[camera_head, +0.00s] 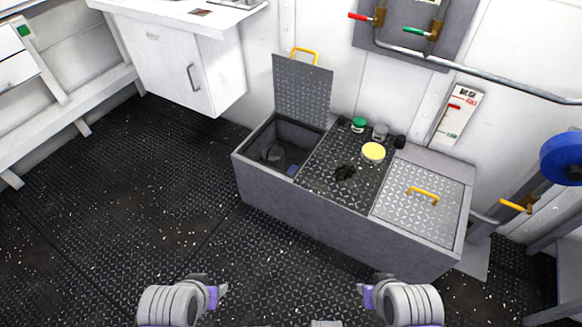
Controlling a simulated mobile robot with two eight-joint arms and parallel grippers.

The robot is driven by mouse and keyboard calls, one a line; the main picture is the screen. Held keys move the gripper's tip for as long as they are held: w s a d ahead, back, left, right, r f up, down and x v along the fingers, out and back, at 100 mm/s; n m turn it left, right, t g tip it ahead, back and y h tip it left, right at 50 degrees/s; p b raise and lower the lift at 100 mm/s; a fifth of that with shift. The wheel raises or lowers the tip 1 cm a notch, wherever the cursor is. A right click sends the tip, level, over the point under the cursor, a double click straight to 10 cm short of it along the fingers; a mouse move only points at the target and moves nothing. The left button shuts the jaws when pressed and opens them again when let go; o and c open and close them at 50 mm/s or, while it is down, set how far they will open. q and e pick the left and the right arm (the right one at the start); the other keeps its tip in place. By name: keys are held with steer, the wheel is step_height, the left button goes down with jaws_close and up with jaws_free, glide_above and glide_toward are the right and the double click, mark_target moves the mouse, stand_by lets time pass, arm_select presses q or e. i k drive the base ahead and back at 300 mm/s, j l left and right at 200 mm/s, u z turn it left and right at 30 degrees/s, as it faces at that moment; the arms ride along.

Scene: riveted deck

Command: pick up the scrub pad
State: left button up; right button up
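I cannot tell for sure which thing is the scrub pad. A round yellow thing with a pale rim (373,152) sits on the middle dark top of the grey locker box (320,222). A small black, ragged clump (345,172) lies on the same top, to its lower left. My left gripper (222,290) and my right gripper (366,291) are at the bottom of the view, in front of the box and apart from these things. Nothing is seen held. Their fingers are too small and end-on to show whether they are open.
The box's left compartment is open, its lid (302,90) raised, with dark and blue things inside. The right lid (420,200) is shut. A green-topped jar (359,124), a grey-topped jar (380,131) and black knobs stand along the back. The floor at left is clear.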

mark_target(293, 169)
steer(key=i, duration=0.45)
steer(key=i+l+u, duration=0.1)
steer(key=i+u, duration=0.2)
steer(key=u, duration=0.2)
steer(key=i+l+u, duration=0.2)
steer(key=u, duration=0.25)
steer(key=i+l+u, duration=0.25)
steer(key=u, duration=0.25)
